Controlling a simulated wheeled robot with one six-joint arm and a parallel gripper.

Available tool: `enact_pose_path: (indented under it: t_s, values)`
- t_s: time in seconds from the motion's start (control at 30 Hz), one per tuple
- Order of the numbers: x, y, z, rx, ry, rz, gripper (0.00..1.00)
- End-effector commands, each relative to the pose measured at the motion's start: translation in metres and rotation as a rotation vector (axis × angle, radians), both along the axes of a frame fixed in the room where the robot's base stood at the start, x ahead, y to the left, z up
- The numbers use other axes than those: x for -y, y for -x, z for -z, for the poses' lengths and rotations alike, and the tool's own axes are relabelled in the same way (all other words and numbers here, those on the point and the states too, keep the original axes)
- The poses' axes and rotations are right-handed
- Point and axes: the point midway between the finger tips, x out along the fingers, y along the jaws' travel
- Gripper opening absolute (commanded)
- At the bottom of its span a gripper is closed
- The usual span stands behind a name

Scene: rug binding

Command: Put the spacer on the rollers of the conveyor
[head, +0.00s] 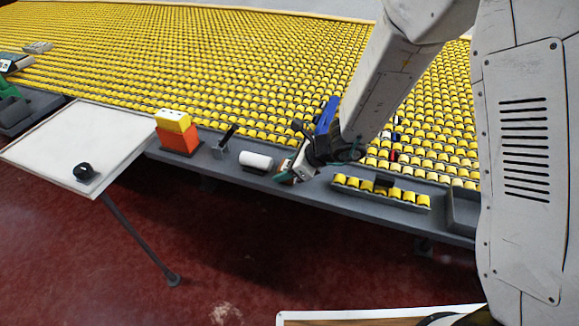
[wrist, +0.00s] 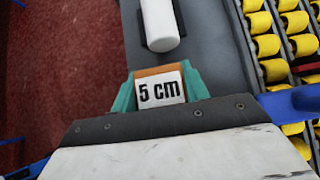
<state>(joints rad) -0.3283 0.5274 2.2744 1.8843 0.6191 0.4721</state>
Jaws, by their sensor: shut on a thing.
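The spacer (wrist: 160,90) is a small block with a white face marked "5 cm" and an orange edge. In the wrist view it sits between the two green fingers of my gripper (wrist: 159,88), which is shut on it. In the head view my gripper (head: 291,173) is low over the grey ledge along the conveyor's near side, and the spacer is mostly hidden there. I cannot tell whether it touches the ledge. The conveyor's yellow rollers (head: 200,65) lie beyond the ledge, and also show at the right of the wrist view (wrist: 267,45).
On the ledge stand a white cylinder (head: 256,160), a black-handled item (head: 224,143) and an orange block (head: 178,140) with a yellow one on top. A tray of yellow pieces (head: 381,192) lies right of my gripper. A white table (head: 70,140) is at left. Most rollers are clear.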

Motion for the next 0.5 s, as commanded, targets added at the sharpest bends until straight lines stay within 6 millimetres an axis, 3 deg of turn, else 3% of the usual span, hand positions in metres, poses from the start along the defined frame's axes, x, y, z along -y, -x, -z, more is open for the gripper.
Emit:
enact_pose_path:
  t_s: [0.33, 0.37, 0.4, 0.43, 0.5]
  values:
    - [-0.0012, 0.0004, 0.0031, 0.001, 0.0, -0.002, 0.19]
    - [-0.0009, 0.0002, 0.0035, 0.001, -0.001, -0.001, 0.48]
    - [-0.0004, 0.0, 0.003, 0.001, -0.001, -0.001, 0.59]
    - [-0.0001, 0.0, 0.003, 0.001, -0.001, -0.001, 0.67]
    - [0.0003, -0.0002, 0.0029, 0.001, -0.001, 0.001, 0.67]
